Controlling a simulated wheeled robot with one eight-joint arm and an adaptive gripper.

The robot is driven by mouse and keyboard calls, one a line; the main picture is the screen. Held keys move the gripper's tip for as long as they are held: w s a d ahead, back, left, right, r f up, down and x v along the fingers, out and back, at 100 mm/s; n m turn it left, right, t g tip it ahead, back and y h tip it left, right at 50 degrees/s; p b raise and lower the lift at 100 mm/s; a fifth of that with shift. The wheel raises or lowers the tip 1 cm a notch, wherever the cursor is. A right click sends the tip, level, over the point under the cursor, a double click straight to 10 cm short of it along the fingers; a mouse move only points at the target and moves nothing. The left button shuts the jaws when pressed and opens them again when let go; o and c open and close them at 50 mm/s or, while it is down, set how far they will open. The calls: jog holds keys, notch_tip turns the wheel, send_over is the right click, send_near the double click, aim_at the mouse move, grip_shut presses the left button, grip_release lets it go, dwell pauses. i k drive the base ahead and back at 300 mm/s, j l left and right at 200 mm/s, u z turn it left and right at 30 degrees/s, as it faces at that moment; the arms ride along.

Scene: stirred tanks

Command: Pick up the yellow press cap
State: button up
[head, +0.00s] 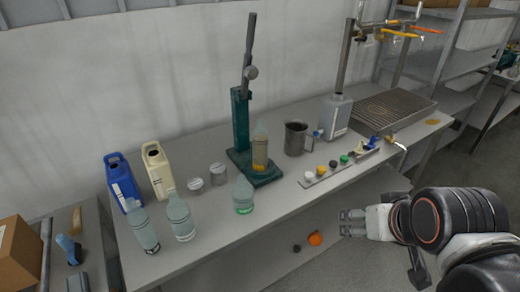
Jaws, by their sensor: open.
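A yellow cap (320,170) sits on a narrow grey strip (342,173) near the front edge of the bench, between a white cap (308,177) and a dark cap (333,164). A green cap (344,159) is further right on the strip. My gripper (346,222) is open and empty, in front of the bench and below the yellow cap in the picture. It points left and is apart from the cap. A green press (241,115) stands on the bench with a bottle (260,146) on its base; yellow shows at the bottle's lower part.
A metal jug (296,139) and grey canister (336,115) stand behind the strip. Several bottles, a blue jug (122,180) and a cream jug (158,168) occupy the left. An orange round object (315,238) lies below.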

aim_at(321, 170)
jog(key=i+j, duration=0.1)
jog(key=i, duration=0.85)
jog(key=l+z, duration=0.05)
